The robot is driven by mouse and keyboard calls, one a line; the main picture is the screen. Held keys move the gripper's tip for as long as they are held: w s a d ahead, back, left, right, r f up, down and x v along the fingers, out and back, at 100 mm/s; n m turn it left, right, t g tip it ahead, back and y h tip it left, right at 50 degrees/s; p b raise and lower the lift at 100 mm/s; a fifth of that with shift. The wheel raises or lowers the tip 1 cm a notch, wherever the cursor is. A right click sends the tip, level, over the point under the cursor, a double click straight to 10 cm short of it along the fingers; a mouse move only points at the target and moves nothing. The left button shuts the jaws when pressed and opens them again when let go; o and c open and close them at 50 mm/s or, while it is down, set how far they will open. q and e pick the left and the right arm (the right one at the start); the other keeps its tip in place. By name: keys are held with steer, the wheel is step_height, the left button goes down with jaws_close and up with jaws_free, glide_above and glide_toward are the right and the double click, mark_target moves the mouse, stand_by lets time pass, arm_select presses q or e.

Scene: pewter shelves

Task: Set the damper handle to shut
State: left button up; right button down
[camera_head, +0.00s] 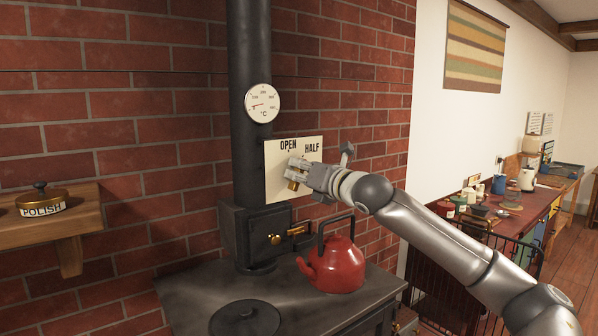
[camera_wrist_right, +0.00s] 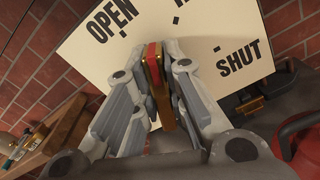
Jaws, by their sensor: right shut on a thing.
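The cream damper plate (camera_head: 281,158) is mounted at the stovepipe against the brick wall, with OPEN and HALF readable in the head view. In the right wrist view the plate (camera_wrist_right: 225,27) also shows SHUT at its right. The damper handle (camera_wrist_right: 153,70) is a brass bar with a red strip, between my right gripper's fingers; its brass end (camera_head: 293,185) shows in the head view. My right gripper (camera_head: 298,173) is shut on it, in front of the plate. I cannot tell exactly which mark the handle points at. My left gripper is not in view.
A red kettle (camera_head: 336,268) stands on the black stove top (camera_head: 205,284), below my right arm. A round dial (camera_head: 262,103) is on the stovepipe (camera_head: 249,60). A wooden shelf (camera_head: 85,219) with a POLISH tin (camera_head: 41,200) is at left. A cluttered red counter (camera_head: 482,222) is at right.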

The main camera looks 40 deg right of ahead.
steer(key=shift+m, duration=0.3)
steer(key=shift+d+f+m+p, duration=0.15)
steer(key=shift+m+p, duration=0.2)
steer(key=shift+m, duration=0.55)
steer(key=m, duration=0.3)
steer(key=shift+d+f, duration=0.2)
steer(key=shift+d, duration=0.05)
steer(key=shift+s+d+f+m+b, duration=0.1)
steer(key=shift+f+m, duration=0.1)
steer(key=shift+m, duration=1.1)
steer(key=shift+w+d+f+m+b, duration=0.1)
steer(key=shift+f+m, duration=0.05)
steer(key=shift+m, duration=1.15)
steer(key=shift+s+f+m+b, duration=0.1)
steer(key=shift+f+m, duration=0.1)
steer(key=shift+m, duration=1.1)
steer(key=c, duration=1.5)
jaws_free()
